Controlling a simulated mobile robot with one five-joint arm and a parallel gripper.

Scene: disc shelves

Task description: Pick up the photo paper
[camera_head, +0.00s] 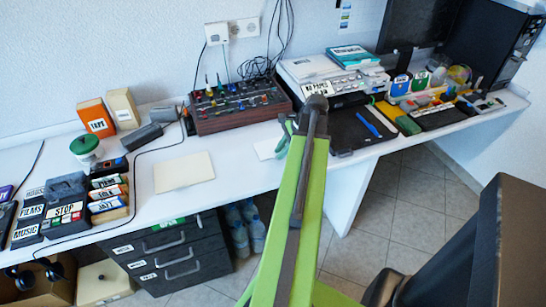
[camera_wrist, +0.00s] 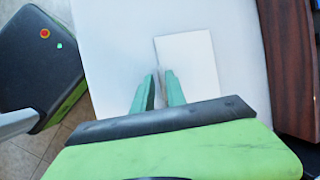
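A plain white paper sheet (camera_head: 267,148) lies on the white desk, partly hidden by my green arm in the head view. In the wrist view the white sheet (camera_wrist: 196,62) lies flat at the fingertips. A cream sheet (camera_head: 184,172) lies farther left on the desk. Neither sheet shows a label, so I cannot tell which is the photo paper. My gripper (camera_wrist: 160,76) has its two teal fingers slightly apart with a narrow gap, at the sheet's left edge. The gripper (camera_head: 284,138) is low over the desk in the head view.
A dark red mixer console (camera_head: 238,105) stands behind the sheet. A black tray with a blue pen (camera_head: 368,124) lies to the right. Labelled cassettes (camera_head: 108,191) and a dark device marked STOP (camera_head: 68,205) are at the left. Desk around the cream sheet is clear.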

